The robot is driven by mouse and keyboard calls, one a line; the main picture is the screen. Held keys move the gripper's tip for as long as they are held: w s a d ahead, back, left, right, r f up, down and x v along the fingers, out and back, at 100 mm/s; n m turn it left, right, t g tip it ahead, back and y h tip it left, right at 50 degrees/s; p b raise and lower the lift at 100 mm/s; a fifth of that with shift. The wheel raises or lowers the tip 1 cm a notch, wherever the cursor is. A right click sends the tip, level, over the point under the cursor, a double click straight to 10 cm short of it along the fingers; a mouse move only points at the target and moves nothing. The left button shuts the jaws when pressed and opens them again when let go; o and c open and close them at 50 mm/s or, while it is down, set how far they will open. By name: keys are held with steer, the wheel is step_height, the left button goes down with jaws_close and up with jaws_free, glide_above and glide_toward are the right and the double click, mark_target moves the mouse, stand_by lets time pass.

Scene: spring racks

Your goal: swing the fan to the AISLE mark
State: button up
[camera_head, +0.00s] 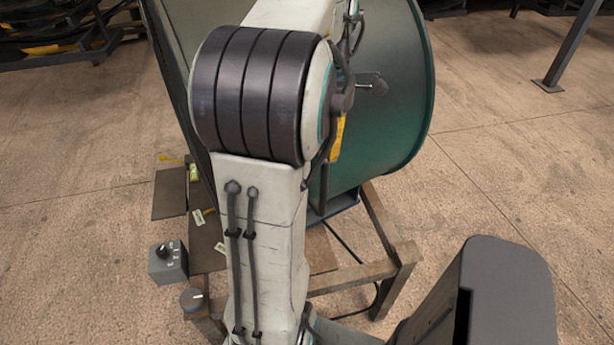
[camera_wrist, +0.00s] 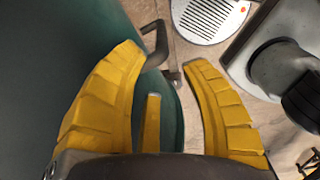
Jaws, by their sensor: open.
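The fan is a large green drum (camera_head: 395,100), mostly behind my arm in the head view, on a blue foot (camera_head: 335,205) over a wooden stand. Its green side (camera_wrist: 50,60) fills the left of the wrist view. A grey bent handle (camera_wrist: 155,42) sticks out beside the drum, just beyond my fingertips. My gripper (camera_wrist: 163,57) is open, its yellow fingers spread either side of the handle's line; I see no grip on it. In the head view my arm hides most of the gripper. Small tags (camera_head: 198,217) lie left of the stand; I cannot read an AISLE mark.
A grey dial box (camera_head: 168,262) and a round knob (camera_head: 192,299) are at the stand's lower left. Wooden stand beams (camera_head: 365,270) reach right. Racks (camera_head: 60,40) stand at the back left, a post (camera_head: 570,45) at the back right. Concrete floor to the right is open.

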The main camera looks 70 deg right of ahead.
mark_target(324, 184)
steer(key=shift+s+f+p, duration=0.15)
steer(key=shift+f+p, duration=0.25)
steer(key=shift+f, duration=0.2)
step_height(324, 184, down, 11)
steer(key=shift+a+r, duration=0.1)
steer(key=shift+r, duration=0.1)
steer(key=shift+o, duration=0.3)
jaws_close()
